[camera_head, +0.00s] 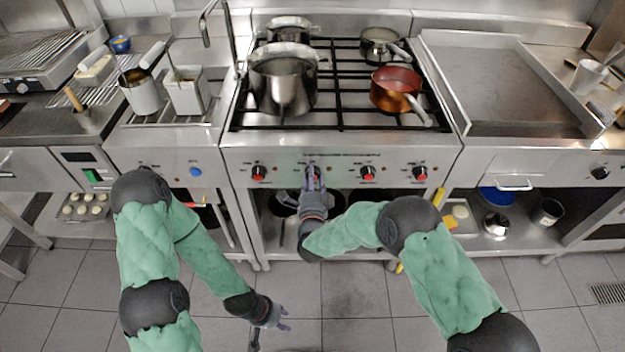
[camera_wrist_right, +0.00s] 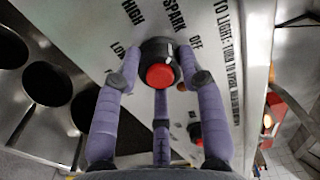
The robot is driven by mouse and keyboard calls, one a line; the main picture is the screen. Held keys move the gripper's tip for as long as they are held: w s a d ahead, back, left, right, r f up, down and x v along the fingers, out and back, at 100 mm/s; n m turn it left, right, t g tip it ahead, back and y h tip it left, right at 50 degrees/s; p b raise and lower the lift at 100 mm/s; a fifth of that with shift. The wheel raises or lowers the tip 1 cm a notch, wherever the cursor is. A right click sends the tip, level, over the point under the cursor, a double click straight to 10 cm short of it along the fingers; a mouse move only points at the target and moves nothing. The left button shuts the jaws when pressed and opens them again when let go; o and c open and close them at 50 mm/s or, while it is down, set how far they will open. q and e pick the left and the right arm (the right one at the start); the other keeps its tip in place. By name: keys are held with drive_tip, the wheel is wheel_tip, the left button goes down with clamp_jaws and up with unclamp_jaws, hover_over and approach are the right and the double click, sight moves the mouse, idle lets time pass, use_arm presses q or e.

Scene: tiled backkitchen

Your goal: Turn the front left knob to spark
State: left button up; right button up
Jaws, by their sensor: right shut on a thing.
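A row of black knobs with red caps runs along the stove's front panel (camera_head: 340,152). My right gripper (camera_head: 313,176) is at the second knob from the left (camera_wrist_right: 160,70). In the right wrist view my purple fingers (camera_wrist_right: 160,85) close around this knob's sides. Its red cap faces the camera, and the words HIGH, SPARK, OFF and LOW are printed around it. The leftmost knob (camera_head: 259,173) stands free to the left of my right gripper. My left gripper (camera_head: 280,318) hangs low over the floor, empty, with its fingers spread.
A large steel pot (camera_head: 283,85), a copper saucepan (camera_head: 394,88) and a small steel pan (camera_head: 380,45) stand on the burners. A griddle (camera_head: 495,85) is to the right. The shelf below holds bowls. The tiled floor in front is clear.

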drive_tip(key=shift+d+r, duration=0.1)
drive_tip(key=o, duration=1.1)
drive_tip(key=shift+o, duration=0.2)
drive_tip(key=s, duration=1.2)
